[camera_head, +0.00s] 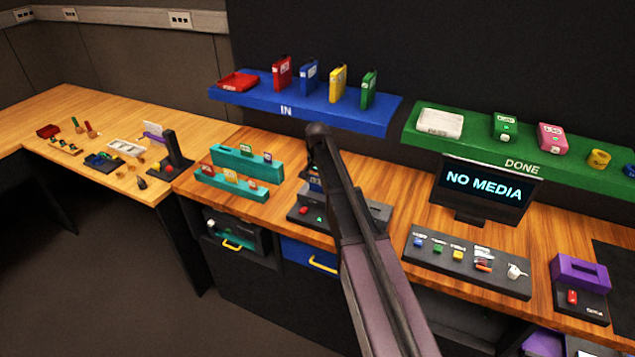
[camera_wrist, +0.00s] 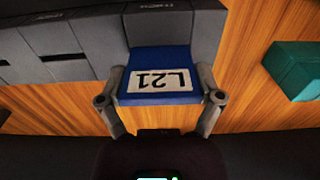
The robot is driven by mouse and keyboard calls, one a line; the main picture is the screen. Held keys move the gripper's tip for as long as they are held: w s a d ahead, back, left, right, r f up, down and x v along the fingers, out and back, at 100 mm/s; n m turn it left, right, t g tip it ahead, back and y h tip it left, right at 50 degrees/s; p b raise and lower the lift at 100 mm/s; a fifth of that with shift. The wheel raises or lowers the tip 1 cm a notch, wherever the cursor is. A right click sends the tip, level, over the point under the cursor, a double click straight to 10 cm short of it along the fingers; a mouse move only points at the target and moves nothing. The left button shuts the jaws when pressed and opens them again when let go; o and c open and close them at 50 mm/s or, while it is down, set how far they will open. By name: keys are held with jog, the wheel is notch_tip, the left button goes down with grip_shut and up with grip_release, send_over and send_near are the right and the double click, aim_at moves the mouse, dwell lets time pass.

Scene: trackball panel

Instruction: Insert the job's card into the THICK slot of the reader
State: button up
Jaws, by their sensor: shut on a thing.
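My gripper (camera_wrist: 160,98) is shut on a blue card (camera_wrist: 160,83) with a white label reading L21, upside down in the wrist view. One finger is on each side of the card. The card's far edge is against or just over a dark grey block of the reader (camera_wrist: 170,24). I cannot tell whether it is inside a slot. Small lettering on this block is unreadable. In the head view, the reader (camera_head: 299,217) stands on the wooden bench, with my arm hiding much of it. A bit of the blue card (camera_head: 315,184) shows left of my arm.
Teal card racks (camera_head: 240,161) stand left of the reader. A blue IN shelf (camera_head: 300,108) and a green DONE shelf (camera_head: 480,149) run along the back.

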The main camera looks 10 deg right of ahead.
jog(key=shift+f+b, duration=1.35)
jog(key=shift+f, duration=0.1)
jog(key=o, duration=0.9)
jog(key=shift+r, duration=0.1)
